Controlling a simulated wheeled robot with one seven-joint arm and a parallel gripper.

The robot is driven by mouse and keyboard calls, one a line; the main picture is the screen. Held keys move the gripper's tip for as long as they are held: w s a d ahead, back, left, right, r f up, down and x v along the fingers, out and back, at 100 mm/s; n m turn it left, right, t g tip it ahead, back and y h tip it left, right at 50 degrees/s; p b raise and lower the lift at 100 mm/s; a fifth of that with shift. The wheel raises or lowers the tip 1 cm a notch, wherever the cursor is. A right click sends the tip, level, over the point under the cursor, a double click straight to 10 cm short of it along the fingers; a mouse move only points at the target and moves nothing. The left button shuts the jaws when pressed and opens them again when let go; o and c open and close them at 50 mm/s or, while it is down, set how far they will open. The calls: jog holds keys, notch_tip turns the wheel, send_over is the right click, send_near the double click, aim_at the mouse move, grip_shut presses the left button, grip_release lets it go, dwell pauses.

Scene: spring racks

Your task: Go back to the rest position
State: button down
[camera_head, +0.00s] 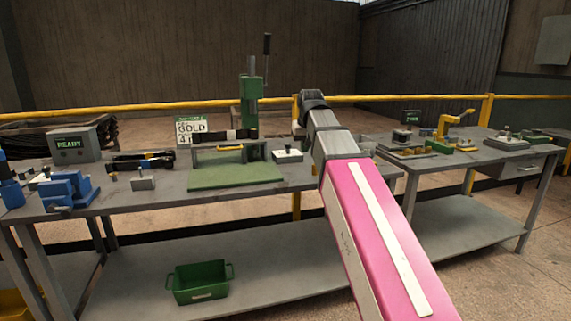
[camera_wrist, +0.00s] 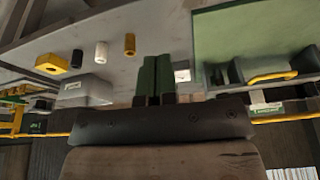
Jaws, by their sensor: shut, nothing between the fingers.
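My gripper (camera_wrist: 158,62) shows in the wrist view, its two green fingers together with nothing between them. Behind the fingers in that view lies the grey bench top, beside the green mat. In the head view my arm reaches from the lower right up to the front bench, and its dark wrist end stands above the bench's right part. The gripper fingers cannot be made out in the head view.
A second bench (camera_head: 500,170) is right.

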jog(key=s+d+f+g, duration=0.1)
jog(key=s+d+f, duration=0.3)
jog(key=f, duration=1.1)
jog(key=s+d+f+m+g, duration=0.1)
jog(key=s+d+f, duration=0.3)
jog(key=f, duration=1.1)
jog(key=s+d+f+m+g, duration=0.1)
jog(key=s+d+f, duration=0.3)
jog(key=s+f, duration=0.5)
notch_tip(320, 180, down, 6)
jog(key=shift+s+d+f+g+h, duration=0.1)
jog(key=shift+s+d+g+h, duration=0.05)
jog(key=shift+g+h, duration=0.25)
